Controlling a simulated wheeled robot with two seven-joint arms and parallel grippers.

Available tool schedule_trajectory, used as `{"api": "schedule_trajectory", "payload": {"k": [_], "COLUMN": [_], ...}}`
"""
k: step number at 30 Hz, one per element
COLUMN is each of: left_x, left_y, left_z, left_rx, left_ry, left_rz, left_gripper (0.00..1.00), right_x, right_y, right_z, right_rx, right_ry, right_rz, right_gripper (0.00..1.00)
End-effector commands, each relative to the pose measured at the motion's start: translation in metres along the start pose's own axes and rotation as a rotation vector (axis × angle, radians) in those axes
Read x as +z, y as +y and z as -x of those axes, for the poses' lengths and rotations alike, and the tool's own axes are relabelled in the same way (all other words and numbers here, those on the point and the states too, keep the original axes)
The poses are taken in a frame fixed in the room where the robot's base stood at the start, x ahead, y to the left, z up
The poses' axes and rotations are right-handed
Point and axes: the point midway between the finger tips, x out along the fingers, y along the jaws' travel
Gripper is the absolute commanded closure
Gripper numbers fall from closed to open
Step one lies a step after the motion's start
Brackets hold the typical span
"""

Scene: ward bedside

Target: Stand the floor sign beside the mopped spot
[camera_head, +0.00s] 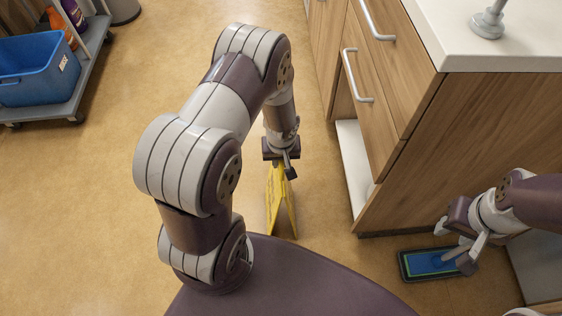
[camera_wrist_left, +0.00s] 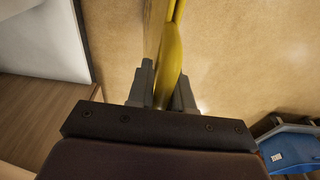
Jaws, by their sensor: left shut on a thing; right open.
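The yellow floor sign (camera_head: 280,202) hangs upright below my left gripper (camera_head: 283,168), in front of the wooden cabinet. My left gripper is shut on its top edge. In the left wrist view the sign (camera_wrist_left: 172,50) runs up from between the fingers (camera_wrist_left: 163,88). I cannot tell whether its lower edge touches the floor. Its two panels look slightly apart at the bottom. My right gripper (camera_head: 464,252) is open at the lower right. No mopped spot can be clearly made out on the tan floor.
A wooden cabinet (camera_head: 450,150) with a white top stands at right. A dark flat tray-like thing with a blue face (camera_head: 425,264) is by my right gripper. A cart with a blue bin (camera_head: 38,72) stands at upper left. Floor (camera_head: 70,200) left of my arm is clear.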

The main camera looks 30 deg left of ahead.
Motion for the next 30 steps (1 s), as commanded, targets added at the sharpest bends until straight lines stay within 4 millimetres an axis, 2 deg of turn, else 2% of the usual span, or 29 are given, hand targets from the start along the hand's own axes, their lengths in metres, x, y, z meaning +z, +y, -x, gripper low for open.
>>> {"api": "schedule_trajectory", "payload": {"k": [8,9,11,18,21,23,30], "left_x": [-0.001,-0.001,-0.001,-0.001,-0.002,-0.002,-0.002], "left_y": [0.001,0.001,0.001,0.001,0.001,0.001,0.001], "left_z": [-0.002,-0.002,-0.001,-0.001,0.006,0.018,0.084], "left_rx": [0.003,0.003,0.003,0.003,0.003,0.003,0.004], "left_ry": [0.005,0.003,0.003,0.003,0.004,0.004,0.005], "left_rz": [0.000,0.000,0.000,0.000,-0.001,-0.001,-0.001], "left_gripper": [1.00,0.73,0.54,0.54,0.54,0.54,0.54], "right_x": [0.000,0.000,0.000,0.000,-0.001,-0.002,-0.006], "right_y": [0.000,0.000,0.000,0.000,0.000,0.000,0.000], "right_z": [-0.002,-0.001,-0.001,-0.001,0.006,0.012,0.046], "right_rx": [0.000,0.000,0.000,0.000,0.000,0.000,0.000], "right_ry": [0.001,0.001,0.001,0.001,0.001,0.001,0.001], "right_rz": [0.000,0.000,0.000,0.000,0.000,0.000,0.000], "right_gripper": [0.57,0.57,0.57,0.57,0.57,0.57,0.57]}}
